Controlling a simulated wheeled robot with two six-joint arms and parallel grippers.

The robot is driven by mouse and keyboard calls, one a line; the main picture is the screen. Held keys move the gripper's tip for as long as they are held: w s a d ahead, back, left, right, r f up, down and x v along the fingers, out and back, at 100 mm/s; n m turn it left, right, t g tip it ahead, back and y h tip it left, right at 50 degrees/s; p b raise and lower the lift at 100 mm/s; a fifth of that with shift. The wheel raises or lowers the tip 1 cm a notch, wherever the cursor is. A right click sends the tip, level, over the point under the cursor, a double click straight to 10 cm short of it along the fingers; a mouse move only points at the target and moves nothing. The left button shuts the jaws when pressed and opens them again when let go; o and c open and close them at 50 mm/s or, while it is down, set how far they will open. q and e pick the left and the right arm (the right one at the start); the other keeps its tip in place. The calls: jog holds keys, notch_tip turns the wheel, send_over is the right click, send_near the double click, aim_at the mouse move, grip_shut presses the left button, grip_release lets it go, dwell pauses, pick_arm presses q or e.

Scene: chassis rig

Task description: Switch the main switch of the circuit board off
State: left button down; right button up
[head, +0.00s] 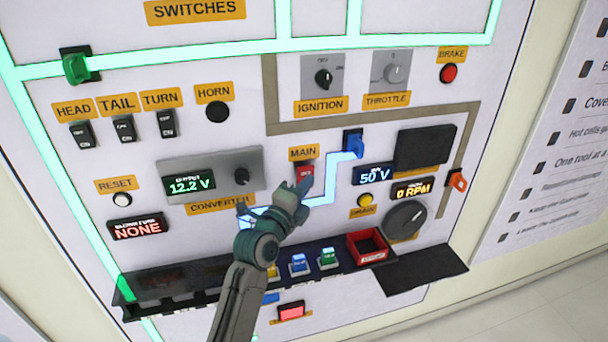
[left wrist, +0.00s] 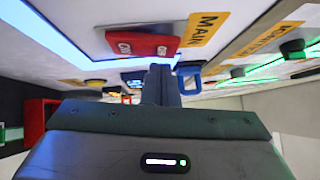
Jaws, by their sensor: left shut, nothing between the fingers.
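The main switch (head: 304,174) is a red rocker under the yellow MAIN label (head: 303,153) on the circuit board (head: 130,215). My left gripper (head: 304,188) is shut and empty, with its tips just at the lower edge of the switch in the head view. In the left wrist view the red switch (left wrist: 143,44) shows close beyond the shut fingers (left wrist: 161,84). I cannot tell whether the tips touch it. Its rocker position is too small to read surely. My right gripper is not in view.
A converter box (head: 210,175) reads 12.2 V to the left. A blue connector (head: 353,143) and a 50 V display (head: 373,175) are to the right. A dark shelf (head: 190,282) with a red bin (head: 369,247) sticks out below.

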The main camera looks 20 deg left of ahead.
pick_arm(q)
jog(key=shift+w+a, duration=0.35)
jog(key=shift+d, duration=0.15)
jog(key=shift+w+a+b, duration=0.15)
jog(key=shift+a+b, duration=0.05)
jog(key=shift+b, duration=0.25)
jog(key=shift+w+r, duration=0.1)
jog(key=shift+r, duration=0.1)
